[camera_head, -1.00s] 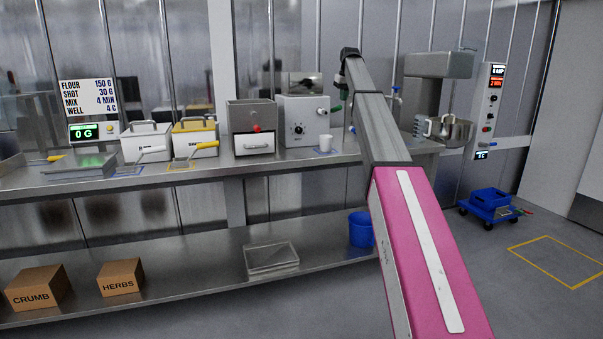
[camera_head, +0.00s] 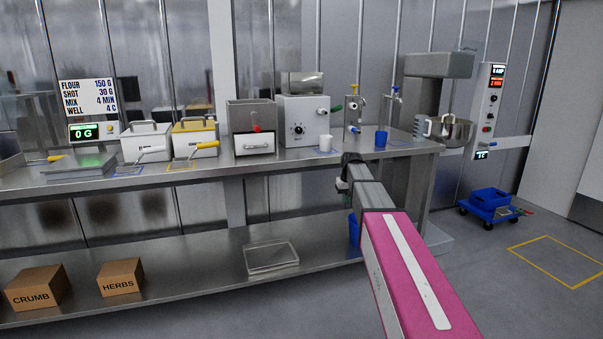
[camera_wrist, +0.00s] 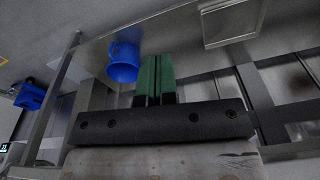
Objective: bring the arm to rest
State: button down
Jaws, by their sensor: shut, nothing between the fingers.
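My gripper (camera_wrist: 155,78) shows in the wrist view, its two green fingers close together and shut with nothing between them. In the head view my arm, with a pink and white link, reaches toward the bench front, and the fingers are hidden behind its end. The wrist end stands in front of the worktop's front edge.
The steel bench (camera_head: 290,170) carries several machines and bins, a white cup (camera_head: 325,143) and a blue cup (camera_head: 381,139). Its lower shelf (camera_head: 190,265) holds cartons and a clear tray (camera_head: 271,257). A blue trolley (camera_head: 490,205) stands right on the floor. Open floor lies front right.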

jog(key=s+f, duration=0.7)
jog(key=s, duration=0.4)
jog(key=s+f+m+g, duration=0.1)
jog(key=s+f, duration=0.5)
jog(key=s, duration=0.5)
jog(key=s+f, duration=0.7)
jog(key=s, duration=0.4)
jog(key=shift+s+f+m, duration=0.3)
jog(key=shift+s+f, duration=0.05)
